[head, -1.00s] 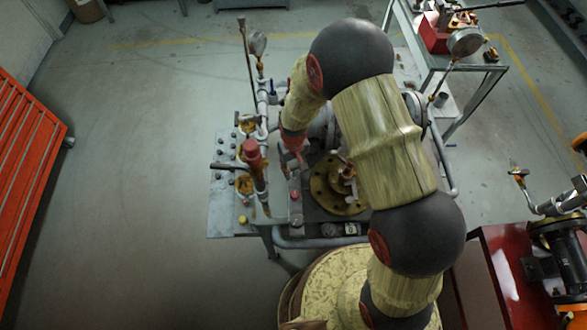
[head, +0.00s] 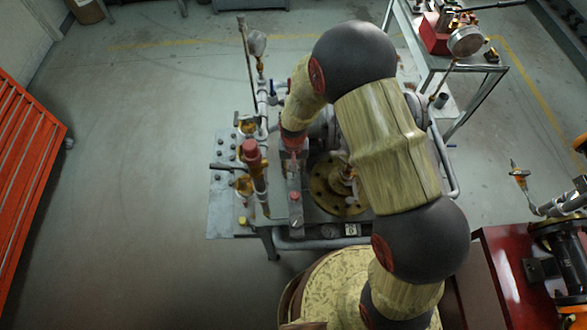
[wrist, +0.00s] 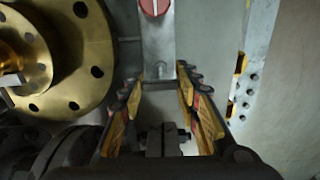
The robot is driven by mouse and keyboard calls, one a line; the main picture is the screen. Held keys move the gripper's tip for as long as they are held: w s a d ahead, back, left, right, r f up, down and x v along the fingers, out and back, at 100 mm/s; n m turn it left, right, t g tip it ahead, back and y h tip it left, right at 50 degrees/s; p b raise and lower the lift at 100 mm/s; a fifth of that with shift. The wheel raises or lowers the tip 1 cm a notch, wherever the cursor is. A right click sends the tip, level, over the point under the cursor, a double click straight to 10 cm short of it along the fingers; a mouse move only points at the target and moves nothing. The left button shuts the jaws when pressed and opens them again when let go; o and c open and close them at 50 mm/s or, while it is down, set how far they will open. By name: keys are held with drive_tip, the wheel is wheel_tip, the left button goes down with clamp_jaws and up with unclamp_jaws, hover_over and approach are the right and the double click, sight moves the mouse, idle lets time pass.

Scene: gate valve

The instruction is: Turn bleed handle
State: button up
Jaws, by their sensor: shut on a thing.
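A grey flat bar (wrist: 158,45) with a red round cap (wrist: 153,5) runs down the middle of the wrist view. I take the bar to be the bleed handle, though the pictures do not label it. My gripper (wrist: 158,86) has its two fingertips in against both sides of the bar's lower end and is shut on it. In the head view my gripper (head: 293,150) is small and partly hidden by my own wrist, above the valve bench. The bar (head: 294,212) and its red cap (head: 295,196) show just below it. The exact contact is hard to see.
A round brass flange (head: 325,187) lies right of the bar; it fills the upper left of the wrist view (wrist: 98,35). Pipes with a red-topped fitting (head: 251,150) stand to the left. An orange cabinet (head: 28,160) is far left; the floor between is clear.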

drive_tip(key=o, duration=1.2)
drive_tip(key=shift+r, duration=0.1)
wheel_tip(320, 180, up, 12)
idle(0.4)
